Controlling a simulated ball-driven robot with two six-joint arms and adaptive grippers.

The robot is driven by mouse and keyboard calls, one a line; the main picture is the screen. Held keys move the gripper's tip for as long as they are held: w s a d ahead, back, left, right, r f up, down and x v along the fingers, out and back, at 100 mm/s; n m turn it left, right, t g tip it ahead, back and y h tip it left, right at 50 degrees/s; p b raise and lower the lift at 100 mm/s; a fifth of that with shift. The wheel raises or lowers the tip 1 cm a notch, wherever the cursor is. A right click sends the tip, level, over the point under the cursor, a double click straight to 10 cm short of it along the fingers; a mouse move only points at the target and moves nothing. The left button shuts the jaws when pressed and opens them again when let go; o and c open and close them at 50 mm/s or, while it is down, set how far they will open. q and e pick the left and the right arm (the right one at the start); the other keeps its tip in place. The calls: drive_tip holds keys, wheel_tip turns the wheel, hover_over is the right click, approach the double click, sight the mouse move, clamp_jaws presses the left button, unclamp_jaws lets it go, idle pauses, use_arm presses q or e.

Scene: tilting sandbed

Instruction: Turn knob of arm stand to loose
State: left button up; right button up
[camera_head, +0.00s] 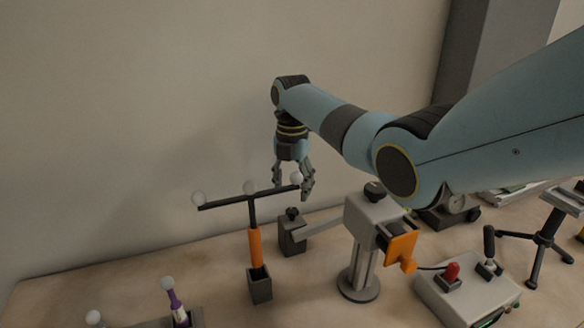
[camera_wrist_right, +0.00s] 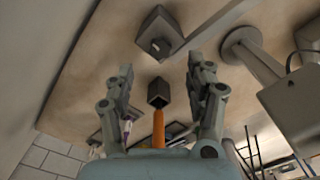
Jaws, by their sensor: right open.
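A small dark knob (camera_head: 292,212) sits on top of a grey block (camera_head: 292,240), and a pale bar (camera_head: 318,227) runs from this block toward a grey device on a round-footed post (camera_head: 362,285). In the right wrist view the block (camera_wrist_right: 155,24) and its knob (camera_wrist_right: 158,46) lie ahead of the fingers. My right gripper (camera_head: 293,190) points down above the knob, apart from it. It is open and empty; the wrist view shows its two fingers (camera_wrist_right: 162,66) spread wide. The knob's turn marking is too small to read. My left gripper is not in view.
An orange-handled T-bar with white balls (camera_head: 255,248) stands close in front of the block, one ball overlapping my gripper in view. A second dark knob (camera_head: 374,191) tops the grey device. A control box (camera_head: 465,300) and a black tripod (camera_head: 541,240) stand at right.

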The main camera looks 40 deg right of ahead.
sight(292, 210)
wheel_tip(292, 210, up, 6)
drive_tip(key=shift+f, duration=0.15)
idle(0.5)
